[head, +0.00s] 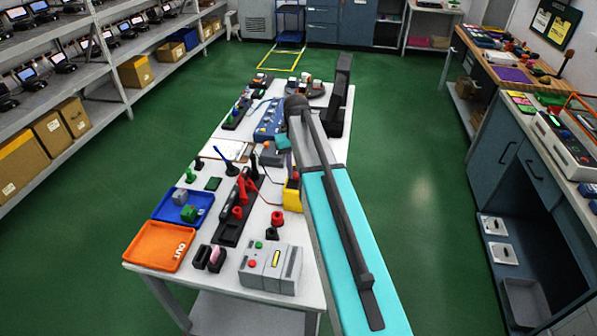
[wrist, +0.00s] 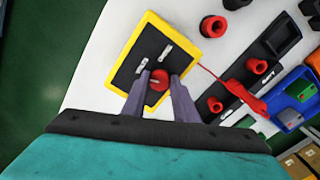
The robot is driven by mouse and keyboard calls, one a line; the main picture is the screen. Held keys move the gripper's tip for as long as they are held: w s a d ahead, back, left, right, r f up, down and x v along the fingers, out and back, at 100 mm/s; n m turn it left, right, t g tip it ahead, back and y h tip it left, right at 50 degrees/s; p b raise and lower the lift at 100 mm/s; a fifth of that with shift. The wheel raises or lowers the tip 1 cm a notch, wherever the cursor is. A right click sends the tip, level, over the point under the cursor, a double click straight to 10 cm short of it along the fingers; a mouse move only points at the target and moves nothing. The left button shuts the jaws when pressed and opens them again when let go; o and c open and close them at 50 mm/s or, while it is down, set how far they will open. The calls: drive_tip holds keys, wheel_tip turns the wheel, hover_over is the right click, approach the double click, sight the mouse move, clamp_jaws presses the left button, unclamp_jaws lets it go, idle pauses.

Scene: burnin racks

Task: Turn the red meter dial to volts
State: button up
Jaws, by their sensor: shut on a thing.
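The meter is a yellow-edged box with a black face (wrist: 150,45), lying on the white table. A small red dial (wrist: 159,86) with a pale mark sits on the lower part of its face. My gripper (wrist: 160,76) is shut on the red dial, one grey finger on each side. Two light silver pieces show on the face above the dial; I cannot read any labels.
A red lead (wrist: 212,80) runs right from the meter towards a black strip with red parts. On the table stand an orange tray (head: 140,252), a blue tray (head: 163,208) and a grey button box (head: 270,268). Green floor is free right of the table.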

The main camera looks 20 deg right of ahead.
sight(296, 174)
drive_tip(key=shift+m, duration=1.9)
drive_tip(key=o, duration=1.1)
drive_tip(key=shift+c, duration=0.2)
drive_tip(key=shift+r, duration=0.15)
drive_tip(key=shift+r+p, duration=0.4)
drive_tip(key=shift+r, duration=0.45)
wheel_tip(296, 174, up, 12)
drive_tip(key=p, duration=0.6)
